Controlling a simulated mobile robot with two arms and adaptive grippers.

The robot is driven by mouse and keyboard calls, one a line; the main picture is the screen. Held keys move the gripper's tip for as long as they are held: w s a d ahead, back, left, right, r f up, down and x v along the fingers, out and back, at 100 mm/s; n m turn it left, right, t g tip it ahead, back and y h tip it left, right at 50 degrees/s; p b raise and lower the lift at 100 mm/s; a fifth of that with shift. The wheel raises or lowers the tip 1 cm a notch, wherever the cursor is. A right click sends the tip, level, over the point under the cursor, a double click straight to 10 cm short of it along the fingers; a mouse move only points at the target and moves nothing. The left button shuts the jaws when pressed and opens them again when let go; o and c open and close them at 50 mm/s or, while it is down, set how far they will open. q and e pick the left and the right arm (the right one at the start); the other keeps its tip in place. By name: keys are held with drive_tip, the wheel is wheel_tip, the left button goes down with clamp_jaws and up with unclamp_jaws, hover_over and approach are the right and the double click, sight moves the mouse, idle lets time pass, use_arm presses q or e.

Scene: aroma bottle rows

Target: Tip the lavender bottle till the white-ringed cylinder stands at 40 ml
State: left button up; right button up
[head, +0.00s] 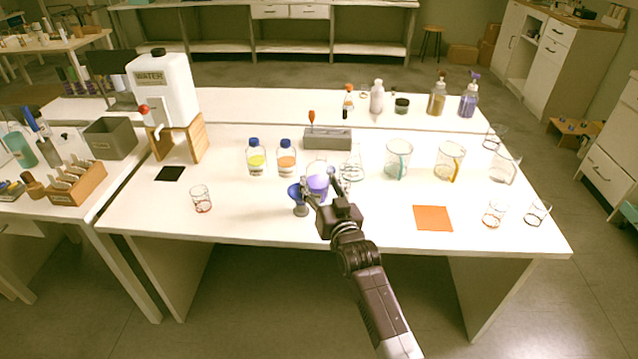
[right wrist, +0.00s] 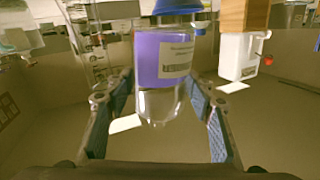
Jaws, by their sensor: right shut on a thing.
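My right gripper (head: 318,195) is shut on the lavender bottle (head: 318,182). A blue thing with a grey foot (head: 297,192) stands just left of the gripper. Clear glassware (head: 352,167) stands just right of the bottle. I cannot make out a white ring or a liquid level. My left gripper is out of view.
Two blue-capped bottles, yellow (head: 256,160) and orange (head: 286,162), stand behind left. A grey rack (head: 327,139) is at the back. Beakers (head: 398,160) stand to the right. An orange mat (head: 433,218) lies front right. The water dispenser (head: 163,88) is left. The front-left table is mostly clear.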

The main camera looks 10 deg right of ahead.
sight(324, 169)
drive_tip(key=shift+w+d+r+m+g+p, duration=0.15)
drive_tip(key=shift+r+m+p, duration=0.15)
drive_tip(key=shift+m, duration=0.25)
drive_tip(key=shift+d+r+m+g+p, duration=0.15)
drive_tip(key=shift+r+m+p, duration=0.1)
drive_tip(key=shift+m, duration=0.3)
drive_tip(key=shift+w+d+r+m+g+y+p, duration=0.1)
drive_tip(key=shift+d+r+m+g+p, duration=0.1)
drive_tip(key=shift+r+m+p, duration=0.4)
drive_tip(key=shift+w+d+r+m+g+y+p, duration=0.15)
drive_tip(key=shift+d+r+m+p, duration=0.15)
drive_tip(key=shift+r+p, duration=0.45)
drive_tip(key=shift+s+d+r+m+g+y+p, duration=0.15)
drive_tip(key=shift+r+m+p, duration=0.35)
drive_tip(key=shift+r, duration=0.35)
idle(0.6)
drive_tip(key=shift+a+f+m+b, duration=0.1)
drive_tip(key=shift+f+m+b, duration=0.25)
drive_tip(key=shift+m, duration=0.45)
drive_tip(key=shift+a+f+m+g+y, duration=0.2)
drive_tip(key=shift+a+m+g+y, duration=0.1)
drive_tip(key=shift+m, duration=0.4)
drive_tip(key=shift+a+f+m+g+y+p, duration=0.1)
drive_tip(key=shift+f+m+g+y+p, duration=0.15)
drive_tip(key=shift+m+p, duration=0.4)
drive_tip(key=shift+a+f+m+g+y+p, duration=0.15)
drive_tip(key=shift+m+y+p, duration=0.1)
drive_tip(key=shift+m+p, duration=0.35)
